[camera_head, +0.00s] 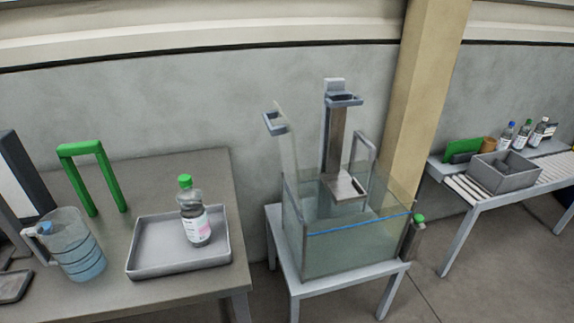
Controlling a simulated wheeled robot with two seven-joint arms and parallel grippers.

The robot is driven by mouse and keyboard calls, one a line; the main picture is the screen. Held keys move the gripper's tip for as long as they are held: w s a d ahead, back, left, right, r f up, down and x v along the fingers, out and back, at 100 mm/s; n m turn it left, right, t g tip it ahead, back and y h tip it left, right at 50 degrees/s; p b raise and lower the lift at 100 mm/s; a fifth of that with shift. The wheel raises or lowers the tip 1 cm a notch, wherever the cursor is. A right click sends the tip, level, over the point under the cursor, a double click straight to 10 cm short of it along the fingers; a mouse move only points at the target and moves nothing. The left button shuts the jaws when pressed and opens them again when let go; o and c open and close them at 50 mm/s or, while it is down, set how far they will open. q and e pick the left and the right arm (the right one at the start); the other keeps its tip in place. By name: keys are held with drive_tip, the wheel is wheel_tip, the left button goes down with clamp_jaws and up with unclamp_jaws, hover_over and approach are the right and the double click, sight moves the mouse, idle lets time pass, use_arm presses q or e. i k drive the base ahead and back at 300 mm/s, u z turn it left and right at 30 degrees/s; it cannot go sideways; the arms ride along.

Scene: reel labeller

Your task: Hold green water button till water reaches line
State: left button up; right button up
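Nothing touches the button. A blue line (360,224) runs across the tank's front wall, near its upper part. The tank looks tinted grey-green, and I cannot tell exactly where the water surface lies against the line. A grey column with a small platform (345,186) stands at the back of the tank. Neither of my grippers is in view.
The tank stands on a small grey table (286,254). The left table (150,197) holds a jug (80,262), a green frame (80,149) and a tray (150,262) with a green-capped bottle (194,211). A bench (463,190) with a grey bin (503,180) and bottles stands right.

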sight(418, 218)
drive_tip(key=k, duration=0.65)
drive_tip(key=z, duration=0.55)
drive_tip(key=i, duration=0.5)
drive_tip(key=z, duration=0.95)
drive_tip(key=i, duration=0.8)
drive_tip(key=u, duration=0.65)
drive_tip(key=i, duration=0.7)
drive_tip(key=u, duration=0.7)
